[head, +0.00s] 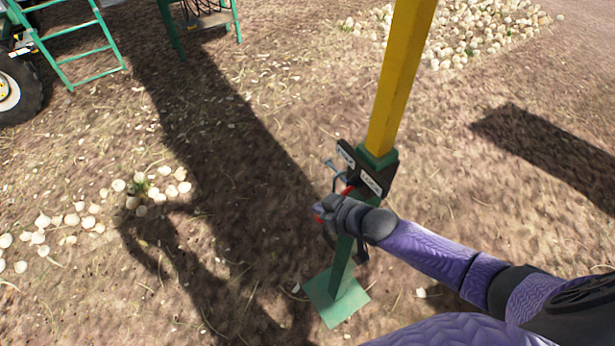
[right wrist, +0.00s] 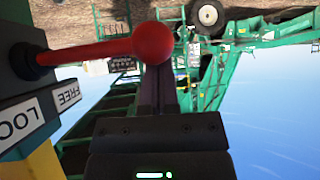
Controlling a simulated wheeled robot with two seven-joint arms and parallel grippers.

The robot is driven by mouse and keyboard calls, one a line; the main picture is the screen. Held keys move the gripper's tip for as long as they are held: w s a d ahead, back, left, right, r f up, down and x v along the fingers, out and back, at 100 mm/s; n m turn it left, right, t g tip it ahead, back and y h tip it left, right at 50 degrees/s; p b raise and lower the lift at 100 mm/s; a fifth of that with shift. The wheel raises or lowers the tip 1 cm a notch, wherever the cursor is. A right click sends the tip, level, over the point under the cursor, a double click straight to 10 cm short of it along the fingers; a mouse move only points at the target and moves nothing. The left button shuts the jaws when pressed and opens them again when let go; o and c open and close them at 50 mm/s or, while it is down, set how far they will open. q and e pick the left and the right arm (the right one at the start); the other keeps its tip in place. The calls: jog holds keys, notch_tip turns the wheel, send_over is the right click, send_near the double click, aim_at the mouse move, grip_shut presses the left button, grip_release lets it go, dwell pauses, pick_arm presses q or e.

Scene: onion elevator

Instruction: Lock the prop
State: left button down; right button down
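The prop is a post with a yellow upper part (head: 400,75) and a green lower part (head: 345,262) on a square green foot plate (head: 337,310). A dark bracket at its middle carries a FREE label (head: 345,155) and a LOCK label (head: 371,182); both labels also show in the right wrist view. A red lever (right wrist: 95,52) ends in a red ball knob (right wrist: 153,43). My right gripper (right wrist: 160,85) is beside the post, its fingers close together and looking shut. The knob overlaps the fingertips; contact is unclear. My left gripper is out of view.
Onions lie in a row (head: 60,228) at left and in a pile (head: 470,30) at the back. Green machinery with a ladder (head: 75,45) and a wheel (head: 15,90) stands at the upper left. The soil around the foot plate is mostly clear.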

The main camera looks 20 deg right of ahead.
jog(key=shift+s+d, duration=0.1)
jog(key=shift+s, duration=0.2)
jog(key=shift+w+f, duration=0.1)
jog(key=shift+w, duration=0.3)
jog(key=shift+w+d+b, duration=0.1)
jog(key=shift+w+b, duration=0.3)
jog(key=shift+b, duration=0.2)
jog(key=shift+w, duration=0.3)
jog(key=shift+s, duration=0.1)
